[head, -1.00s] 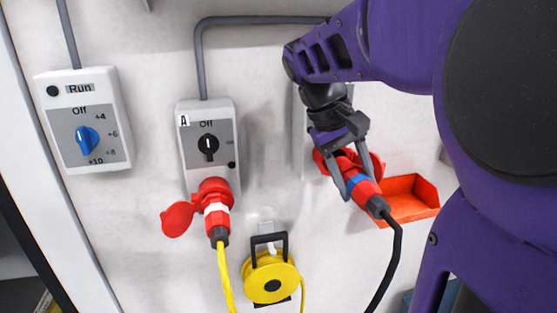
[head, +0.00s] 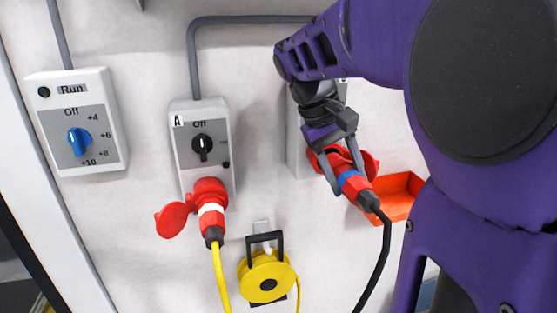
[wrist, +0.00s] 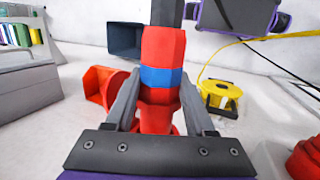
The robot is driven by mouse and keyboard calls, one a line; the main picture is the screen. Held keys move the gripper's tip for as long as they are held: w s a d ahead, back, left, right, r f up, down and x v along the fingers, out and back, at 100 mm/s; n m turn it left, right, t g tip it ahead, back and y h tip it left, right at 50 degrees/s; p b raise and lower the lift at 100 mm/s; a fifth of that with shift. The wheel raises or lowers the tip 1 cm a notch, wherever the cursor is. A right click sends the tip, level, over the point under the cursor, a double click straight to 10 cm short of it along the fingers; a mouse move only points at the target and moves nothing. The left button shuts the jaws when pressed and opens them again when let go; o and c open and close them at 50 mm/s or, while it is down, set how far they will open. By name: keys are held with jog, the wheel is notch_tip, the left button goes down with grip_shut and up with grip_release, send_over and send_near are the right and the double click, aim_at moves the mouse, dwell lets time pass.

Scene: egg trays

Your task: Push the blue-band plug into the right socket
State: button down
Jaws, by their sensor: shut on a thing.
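The blue-band plug (head: 353,184) is red with a blue ring and a black cable. My gripper (head: 345,178) is shut on it, with one finger on each side, and the plug's front end points up and left at the right socket (head: 369,161). The right socket is red and partly hidden by my gripper and the plug. I cannot tell how deep the plug sits in it. In the wrist view the plug (wrist: 161,78) stands between the fingers of my gripper (wrist: 160,100), its front end reaching down behind the gripper's bar.
The left socket (head: 209,190) holds a white-band red plug (head: 211,214) with a yellow cable. A yellow cable reel (head: 267,278) hangs below. An orange bin (head: 398,197) is on the wall right of my gripper. A box with a blue knob (head: 79,141) is at far left.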

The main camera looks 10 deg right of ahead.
aim_at(332, 158)
jog(key=shift+w+a, duration=0.1)
jog(key=shift+w, duration=2.55)
dwell(1.9)
jog(key=c, duration=1.1)
grip_release()
jog(key=o, duration=0.9)
jog(key=shift+o, duration=0.2)
